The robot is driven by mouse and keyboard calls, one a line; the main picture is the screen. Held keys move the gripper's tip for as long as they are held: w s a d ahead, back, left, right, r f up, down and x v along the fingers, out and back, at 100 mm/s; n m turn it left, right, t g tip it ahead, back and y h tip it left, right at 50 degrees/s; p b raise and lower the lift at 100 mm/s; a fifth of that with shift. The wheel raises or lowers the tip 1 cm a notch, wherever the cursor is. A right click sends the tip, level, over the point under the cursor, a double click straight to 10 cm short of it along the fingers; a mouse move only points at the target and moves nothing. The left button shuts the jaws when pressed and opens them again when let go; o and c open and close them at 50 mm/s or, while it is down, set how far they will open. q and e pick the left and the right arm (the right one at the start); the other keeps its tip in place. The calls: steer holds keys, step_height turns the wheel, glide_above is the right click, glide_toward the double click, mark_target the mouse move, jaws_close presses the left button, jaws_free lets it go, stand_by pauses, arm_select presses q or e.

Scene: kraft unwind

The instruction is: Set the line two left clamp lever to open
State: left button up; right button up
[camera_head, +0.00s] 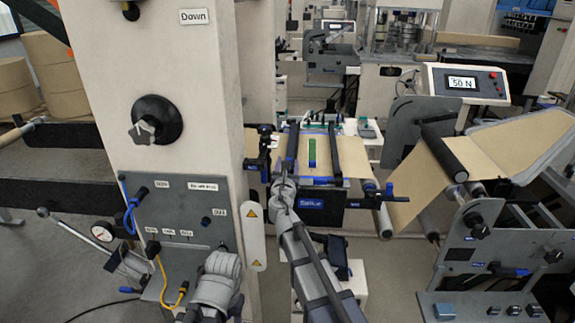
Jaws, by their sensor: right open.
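The splice table (322,203) stands in the middle, with brown paper web (352,165) over it and two dark clamp bars (292,150) across the web. A black and blue clamp lever (262,158) sits at the table's left side; part of it is close behind my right gripper. Another black and blue lever (383,195) is at the right side. My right gripper (282,184) is open at the table's front left corner, just below and right of the left lever; contact is unclear. My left gripper (222,262) is low before the grey panel, its fingers unclear.
A pale column (175,60) with a black knob (156,122) and a cabled grey panel (185,220) stands at the left. At the right are paper rollers (440,150) and a display reading 50 N (462,83). A green strip (312,152) lies on the table.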

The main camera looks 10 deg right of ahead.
steer(key=v, duration=0.8)
steer(key=shift+w, duration=0.1)
steer(key=s+f+m+g, duration=1)
steer(key=s+f+m, duration=0.45)
steer(key=m, duration=0.45)
steer(key=s+a+f+m+g+y, duration=0.2)
steer(key=s+a+f+m+g, duration=0.1)
steer(key=s, duration=0.4)
steer(key=s+a+f+m+g+y, duration=0.1)
steer(key=s+a+f+m+g, duration=0.3)
steer(key=s, duration=0.4)
steer(key=shift+a+f+m+g+y, duration=0.15)
steer(key=shift+a+m+g+y, duration=0.35)
steer(key=shift+a, duration=0.55)
